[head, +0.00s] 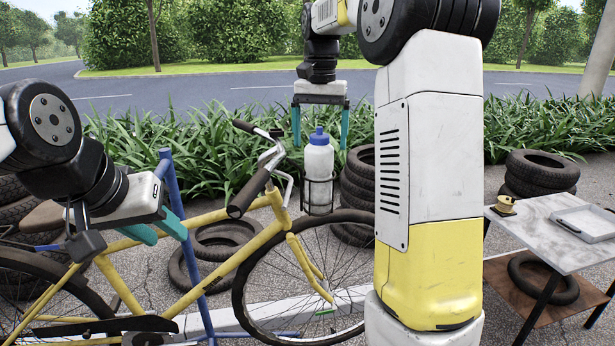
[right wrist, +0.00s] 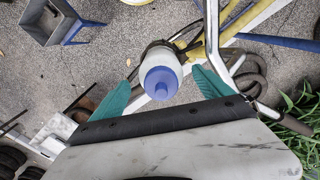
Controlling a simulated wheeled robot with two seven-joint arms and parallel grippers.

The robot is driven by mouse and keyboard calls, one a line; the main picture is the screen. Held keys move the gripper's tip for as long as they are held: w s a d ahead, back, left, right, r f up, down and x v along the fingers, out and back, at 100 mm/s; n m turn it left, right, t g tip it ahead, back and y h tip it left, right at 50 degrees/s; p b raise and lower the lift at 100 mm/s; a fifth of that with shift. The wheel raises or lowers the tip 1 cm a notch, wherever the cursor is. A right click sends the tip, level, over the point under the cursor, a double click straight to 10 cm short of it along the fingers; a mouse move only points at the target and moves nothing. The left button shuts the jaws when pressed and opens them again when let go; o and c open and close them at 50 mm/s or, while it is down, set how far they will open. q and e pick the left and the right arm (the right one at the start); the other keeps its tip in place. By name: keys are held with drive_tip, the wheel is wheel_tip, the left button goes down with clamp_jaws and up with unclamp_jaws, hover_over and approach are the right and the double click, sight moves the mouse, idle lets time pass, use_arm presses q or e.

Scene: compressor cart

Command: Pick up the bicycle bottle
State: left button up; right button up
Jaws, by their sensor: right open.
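The bicycle bottle (head: 319,160) is white with a blue cap and stands upright in a dark wire cage at the front of the yellow bicycle (head: 215,213). In the right wrist view, the bottle's blue cap (right wrist: 160,80) faces the camera. My right gripper (head: 320,140) points down over the bottle, open. Its teal fingers are on either side of the bottle's upper part, with gaps showing; the right wrist view shows this gripper (right wrist: 165,88) too.
The handlebar (head: 250,190) is close left of the bottle. A blue stand post (head: 172,185) rises by the bicycle. Stacked tyres (head: 357,190) stand right behind the bottle. A cart (head: 550,228) with a tray is at the right. Tall plants line the back.

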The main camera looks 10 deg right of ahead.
sight(319, 158)
wheel_tip(319, 158, down, 6)
drive_tip(key=shift+r, duration=0.1)
clamp_jaws()
idle(0.5)
